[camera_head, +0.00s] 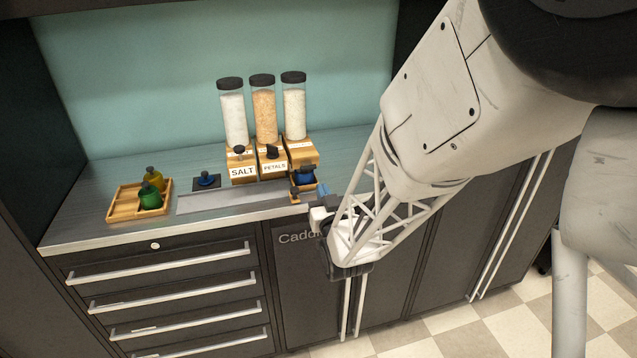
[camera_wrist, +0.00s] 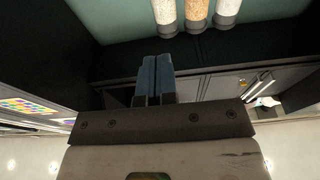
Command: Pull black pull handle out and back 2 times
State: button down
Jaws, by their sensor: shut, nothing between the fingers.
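Black pull handles sit on the wooden dispenser bases in the head view: one on the base marked SALT (camera_head: 240,150) and one on the base marked PETALS (camera_head: 271,152). The third dispenser base (camera_head: 301,150), on the right, has its front partly hidden, and I cannot make out its handle. My gripper (camera_wrist: 155,78) has two blue fingers that lie close together in the wrist view, shut and empty. In the head view my gripper is at the counter's front edge, below and right of the dispensers, apart from the handles I can see.
A wooden tray (camera_head: 113,211) with green (camera_head: 150,197) and yellow (camera_head: 155,178) bottles stands left. A dark blue bottle (camera_head: 305,176) stands before the right dispenser, close to my gripper. A small dark pad (camera_head: 207,183) is left of SALT. Drawers (camera_head: 165,290) are below.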

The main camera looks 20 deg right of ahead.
jog(key=shift+s+f, duration=0.2)
jog(key=shift+s, duration=0.85)
jog(key=c, duration=1.8)
grip_release()
jog(key=o, duration=0.7)
jog(key=shift+w+m, duration=0.15)
jog(key=shift+m, duration=0.15)
jog(key=shift+c, duration=0.2)
jog(key=w+f+m, duration=0.2)
jog(key=w+m, duration=0.5)
jog(key=m, duration=1)
jog(key=shift+w+f, duration=0.3)
jog(key=shift+f, duration=0.05)
jog(key=shift+w, duration=0.1)
